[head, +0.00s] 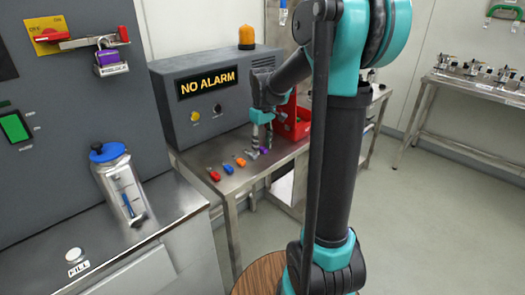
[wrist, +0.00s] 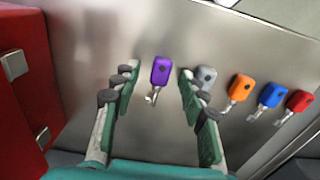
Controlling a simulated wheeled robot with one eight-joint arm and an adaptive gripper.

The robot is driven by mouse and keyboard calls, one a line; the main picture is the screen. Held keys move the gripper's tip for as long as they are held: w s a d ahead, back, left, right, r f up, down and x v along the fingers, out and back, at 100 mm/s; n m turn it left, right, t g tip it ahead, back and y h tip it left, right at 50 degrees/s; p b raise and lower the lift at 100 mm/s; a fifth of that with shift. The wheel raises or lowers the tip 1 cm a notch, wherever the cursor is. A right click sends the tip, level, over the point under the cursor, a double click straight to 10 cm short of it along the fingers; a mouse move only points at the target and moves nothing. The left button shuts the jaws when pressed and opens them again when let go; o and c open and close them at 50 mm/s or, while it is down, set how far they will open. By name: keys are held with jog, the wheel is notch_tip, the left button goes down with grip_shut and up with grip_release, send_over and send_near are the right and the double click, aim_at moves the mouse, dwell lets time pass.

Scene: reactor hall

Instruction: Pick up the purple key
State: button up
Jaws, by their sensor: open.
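The purple key (wrist: 161,71) lies on the metal table (wrist: 100,40) in the wrist view, with its shaft toward me. My gripper (wrist: 156,84) is open, one finger on each side of the key. Neither finger appears to grip it. In the head view my gripper (head: 258,147) is low over the table (head: 205,160), pointing down, and the purple key (head: 265,150) is a small patch beside its fingertips, partly hidden.
A grey key (wrist: 206,76) lies close outside my right finger. Orange (wrist: 240,88), blue (wrist: 268,96) and red (wrist: 298,101) keys continue the row. A red box (wrist: 22,85) stands at left.

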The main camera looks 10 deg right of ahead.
grip_shut()
jog(key=shift+r, duration=0.1)
